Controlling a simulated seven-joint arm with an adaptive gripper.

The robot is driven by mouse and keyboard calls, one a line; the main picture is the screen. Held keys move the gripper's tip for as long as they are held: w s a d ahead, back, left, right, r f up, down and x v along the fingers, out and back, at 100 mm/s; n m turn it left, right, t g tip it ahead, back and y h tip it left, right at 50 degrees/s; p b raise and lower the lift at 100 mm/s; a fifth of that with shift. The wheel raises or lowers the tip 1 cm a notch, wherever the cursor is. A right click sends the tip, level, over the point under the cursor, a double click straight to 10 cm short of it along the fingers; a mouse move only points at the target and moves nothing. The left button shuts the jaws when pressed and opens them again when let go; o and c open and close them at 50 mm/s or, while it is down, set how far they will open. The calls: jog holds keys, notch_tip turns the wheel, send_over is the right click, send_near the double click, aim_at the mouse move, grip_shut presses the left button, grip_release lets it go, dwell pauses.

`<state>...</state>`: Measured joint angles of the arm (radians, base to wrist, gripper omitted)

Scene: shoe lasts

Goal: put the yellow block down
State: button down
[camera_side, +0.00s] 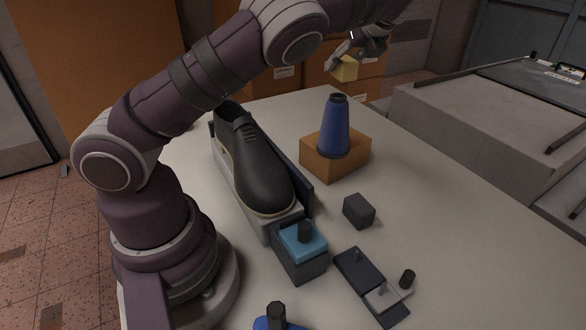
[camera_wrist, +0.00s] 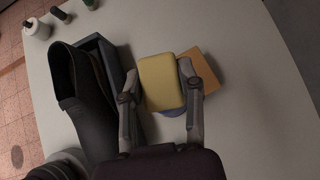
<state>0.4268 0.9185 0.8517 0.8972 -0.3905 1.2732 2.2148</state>
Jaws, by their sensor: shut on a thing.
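The yellow block (camera_side: 345,69) is held high above the far side of the table in the side view. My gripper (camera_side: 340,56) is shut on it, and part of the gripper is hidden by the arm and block. In the wrist view the yellow block (camera_wrist: 161,82) sits between the two fingers of my gripper (camera_wrist: 160,90). Below it in that view, the blue cone and its orange-brown base are partly covered by the block.
A blue cone (camera_side: 335,126) stands on an orange-brown block (camera_side: 350,159). A black shoe (camera_side: 252,165) lies in a grey holder to its left. A small dark block (camera_side: 358,211) and a dark plate with pegs (camera_side: 362,278) lie nearer. The table's right side (camera_wrist: 265,110) is clear.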

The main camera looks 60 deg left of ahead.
jog(key=s+d+f+m+t+h, duration=0.1)
jog(key=s+d+m+t+h, duration=0.15)
jog(key=d+m, duration=0.3)
jog(key=s+d+f+m+t+h, duration=0.2)
jog(key=d+m+t, duration=0.2)
jog(key=d+m, duration=0.15)
jog(key=shift+m+t+h, duration=0.35)
jog(key=shift+m+h, duration=0.5)
jog(key=shift+m, duration=0.05)
jog(key=r, duration=0.4)
jog(key=w+r, duration=0.1)
jog(key=r, duration=0.1)
jog(key=shift+d, duration=0.25)
jog(key=shift+f, duration=0.1)
jog(key=m+h, duration=0.6)
jog(key=m, duration=0.2)
send_over(450, 325)
jog(key=s+a, duration=0.2)
jog(key=s, duration=0.1)
notch_tip(450, 325, down, 14)
jog(key=f, duration=1)
jog(key=shift+s+d, duration=0.1)
jog(key=shift+d, duration=0.2)
jog(key=shift+f, duration=0.15)
